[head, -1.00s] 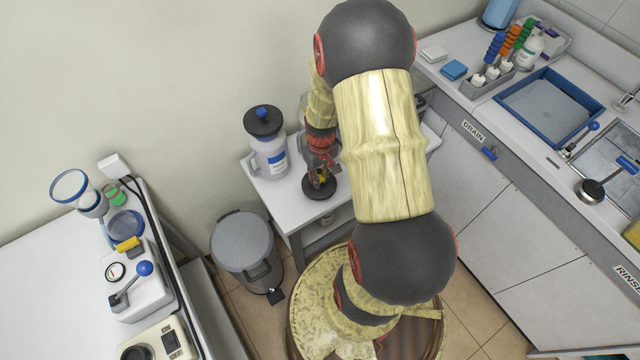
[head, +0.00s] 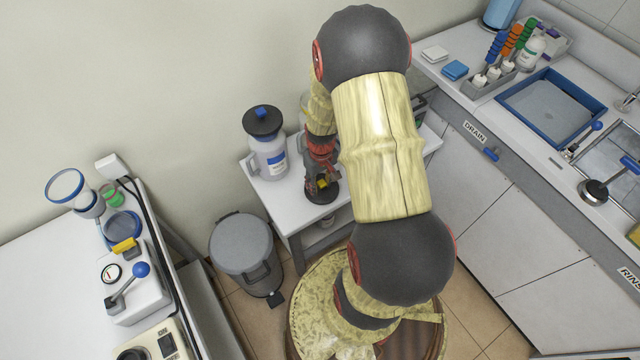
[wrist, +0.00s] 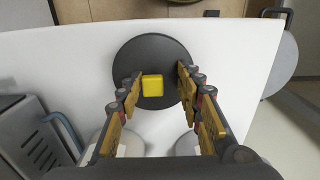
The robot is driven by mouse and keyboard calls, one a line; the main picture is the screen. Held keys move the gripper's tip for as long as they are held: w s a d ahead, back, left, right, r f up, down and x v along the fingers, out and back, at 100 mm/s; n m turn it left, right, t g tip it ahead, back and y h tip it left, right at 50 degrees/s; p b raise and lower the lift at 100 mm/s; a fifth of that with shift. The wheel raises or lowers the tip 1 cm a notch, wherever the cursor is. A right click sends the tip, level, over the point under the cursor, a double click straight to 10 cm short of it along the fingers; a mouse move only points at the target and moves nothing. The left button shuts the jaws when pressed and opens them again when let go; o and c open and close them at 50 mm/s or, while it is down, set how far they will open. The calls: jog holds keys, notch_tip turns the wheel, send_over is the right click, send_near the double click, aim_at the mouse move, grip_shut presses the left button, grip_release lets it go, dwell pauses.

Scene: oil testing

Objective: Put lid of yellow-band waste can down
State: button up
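The black round lid (wrist: 126,61) with a square yellow knob (wrist: 152,85) lies flat over the white side table (wrist: 245,60) in the wrist view. In the head view the lid (head: 321,197) appears to rest on the tabletop near its front edge. My gripper (wrist: 160,80) is around the knob, one finger on each side, with a visible gap at each side. A pale can (head: 304,102) is mostly hidden behind my arm; its band cannot be seen. Two pale round shapes show partly at the bottom of the wrist view.
A waste can with a blue label and black lid (head: 265,140) stands left of my gripper on the same table. A grey pedal bin (head: 242,245) is on the floor. A bench with instruments (head: 140,290) is at left, a sink counter (head: 480,120) at right.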

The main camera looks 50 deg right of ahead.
notch_tip(320, 180, up, 12)
jog(key=p, duration=0.4)
notch_tip(320, 180, up, 10)
jog(key=t, duration=0.1)
send_over(320, 185)
jog(key=w+a, duration=0.3)
jog(key=a, duration=0.2)
jog(key=s+a+r+n+t, duration=0.1)
jog(key=s+a+r+t, duration=0.1)
jog(key=s+a+r, duration=0.3)
jog(key=s+a+r+n+t, duration=0.1)
jog(key=s+a+r, duration=0.4)
jog(key=a+r, duration=0.7)
notch_tip(320, 185, up, 3)
jog(key=shift+a+r+n+t, duration=0.15)
jog(key=shift+a+n+t, duration=0.15)
jog(key=shift+t, duration=0.5)
jog(key=shift+c, duration=0.8)
jog(key=shift+d, duration=0.1)
